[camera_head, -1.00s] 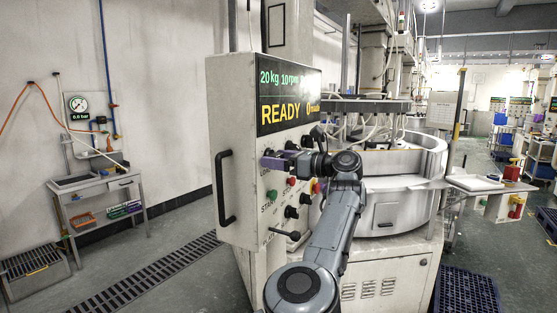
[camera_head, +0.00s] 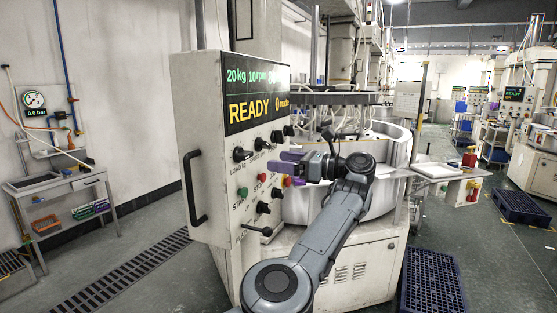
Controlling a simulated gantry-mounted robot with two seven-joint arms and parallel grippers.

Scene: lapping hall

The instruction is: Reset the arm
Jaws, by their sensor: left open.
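My left gripper (camera_head: 282,162), with purple fingers, is open and empty in the head view. It is in front of the control panel's right part, beside the red button (camera_head: 262,177); I cannot tell whether it touches anything. My grey left arm rises to it from the bottom middle. The white control panel (camera_head: 208,110) has a lit display (camera_head: 256,92) reading READY, 20 kg and 10 rpm. Black knobs, a green button (camera_head: 242,192) and a black handle (camera_head: 194,188) show on it. My right gripper is out of view.
The round white lapping machine (camera_head: 390,150) stands behind my arm. A steel side table (camera_head: 62,190) with a gauge (camera_head: 34,99) above it is at the left. A dark blue pallet (camera_head: 432,282) lies at the lower right.

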